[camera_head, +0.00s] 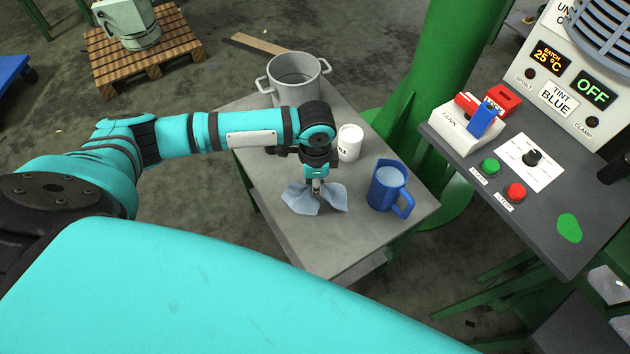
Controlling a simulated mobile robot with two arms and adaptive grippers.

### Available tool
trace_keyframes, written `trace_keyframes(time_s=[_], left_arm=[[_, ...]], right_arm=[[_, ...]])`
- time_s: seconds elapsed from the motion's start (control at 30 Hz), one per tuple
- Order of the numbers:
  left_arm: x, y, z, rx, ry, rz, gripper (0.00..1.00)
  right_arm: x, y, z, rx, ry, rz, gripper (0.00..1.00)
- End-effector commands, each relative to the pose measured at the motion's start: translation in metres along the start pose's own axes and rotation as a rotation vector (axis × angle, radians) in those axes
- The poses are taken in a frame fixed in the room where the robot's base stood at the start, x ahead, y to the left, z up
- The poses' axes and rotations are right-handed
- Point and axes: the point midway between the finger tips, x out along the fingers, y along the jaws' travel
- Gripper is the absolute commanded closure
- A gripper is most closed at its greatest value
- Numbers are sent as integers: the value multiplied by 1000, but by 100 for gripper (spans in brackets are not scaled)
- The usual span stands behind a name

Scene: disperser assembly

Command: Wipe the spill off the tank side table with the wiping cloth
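The light blue wiping cloth (300,200) lies crumpled on the grey side table (350,250), near its middle. My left gripper (316,188) points down into the cloth, with its narrow fingers close together and the cloth bunched up around them. The cloth still touches the table top. No spill shows on the bare parts of this table; the area under the cloth is hidden. A green patch (569,228) lies on the dark control bench at the right. My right gripper is not in view.
A blue mug (387,188) stands right of the cloth, and a white cup (349,143) behind it. A grey two-handled pot (294,78) stands at the table's back. The control bench (530,215) with buttons is at the right. The table's front is clear.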

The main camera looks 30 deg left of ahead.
Motion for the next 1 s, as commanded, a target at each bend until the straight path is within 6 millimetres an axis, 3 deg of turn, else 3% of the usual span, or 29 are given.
trace_keyframes(time_s=[0.03,0.23,0.67,0.77,1.0], left_arm=[[-19,0,0,0,0,1,100],[-46,0,0,1,1,-1,100],[-49,0,-2,-30,6,1,100],[-63,2,-5,-101,13,6,100],[-120,16,-9,-398,24,31,100]], right_arm=[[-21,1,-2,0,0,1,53],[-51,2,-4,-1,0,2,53],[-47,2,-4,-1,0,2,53],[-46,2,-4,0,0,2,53],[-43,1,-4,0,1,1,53]])
